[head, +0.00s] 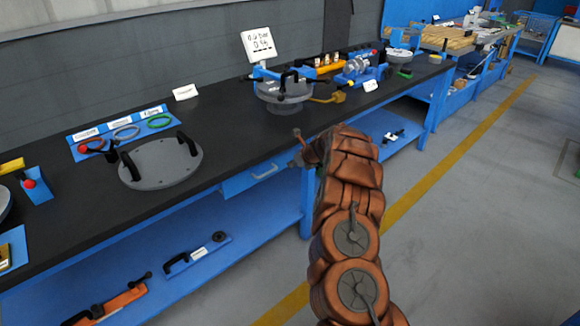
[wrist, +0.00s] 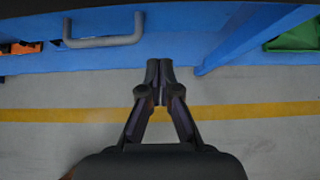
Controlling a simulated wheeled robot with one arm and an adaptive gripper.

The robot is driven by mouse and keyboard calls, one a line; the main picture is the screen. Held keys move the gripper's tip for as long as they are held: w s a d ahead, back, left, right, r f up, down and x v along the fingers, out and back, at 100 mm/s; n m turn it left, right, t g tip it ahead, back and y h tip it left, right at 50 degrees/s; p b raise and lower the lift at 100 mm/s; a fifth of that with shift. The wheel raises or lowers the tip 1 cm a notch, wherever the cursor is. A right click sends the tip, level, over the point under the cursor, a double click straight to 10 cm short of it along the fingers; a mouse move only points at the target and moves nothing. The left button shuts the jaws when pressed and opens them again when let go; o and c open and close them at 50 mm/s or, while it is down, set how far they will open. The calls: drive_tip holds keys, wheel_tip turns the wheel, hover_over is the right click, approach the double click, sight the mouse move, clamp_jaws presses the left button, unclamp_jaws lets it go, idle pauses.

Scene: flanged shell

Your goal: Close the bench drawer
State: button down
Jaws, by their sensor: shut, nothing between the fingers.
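The bench drawer (head: 249,180) is a blue front with a grey bar handle, just under the black bench top. The head view does not clearly show how far out it stands. In the wrist view the grey handle (wrist: 103,42) is at the upper left, against the blue front. My gripper (wrist: 159,66) is shut and empty, its fingertips to the right of the handle and apart from it in the picture. In the head view my arm's end is by the bench edge, to the right of the drawer; the fingers are hard to make out there.
The black bench top (head: 225,135) carries a round grey plate (head: 161,161) with black handles and a clamped flanged shell (head: 283,90). A blue bench leg (head: 307,205) stands right of the drawer. A lower shelf (head: 245,245) holds tools. The floor in front is clear.

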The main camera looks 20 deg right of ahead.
drive_tip(key=shift+v, duration=2.85)
drive_tip(key=s+a+r+n+g+y+p, duration=0.1)
drive_tip(key=s+a+r+n+g+y, duration=0.15)
drive_tip(key=s+a+r+n, duration=0.8)
drive_tip(key=s+a+r+n+g+y+p, duration=0.1)
drive_tip(key=s+a+r+n+g+p, duration=0.15)
drive_tip(key=s+a+r+n, duration=0.8)
drive_tip(key=s+a+n+g+h, duration=0.1)
drive_tip(key=s+a, duration=0.2)
drive_tip(key=s, duration=0.3)
drive_tip(key=s+a+n+g+h+p, duration=0.1)
drive_tip(key=s+a+n, duration=0.1)
drive_tip(key=s, duration=0.4)
drive_tip(key=s+a+n+g+h, duration=0.1)
drive_tip(key=s+a, duration=0.2)
drive_tip(key=s, duration=0.3)
drive_tip(key=s+d+n+g+h+p, duration=0.1)
drive_tip(key=s+d+n, duration=0.2)
drive_tip(key=s, duration=0.7)
drive_tip(key=s+d+n+g+h, duration=0.1)
drive_tip(key=s+d+n+h, duration=0.1)
drive_tip(key=s, duration=0.8)
drive_tip(key=shift+s+d+n+p, duration=0.2)
drive_tip(key=shift+d+n+p, duration=0.25)
drive_tip(key=shift+n, duration=0.75)
drive_tip(key=shift+f, duration=0.1)
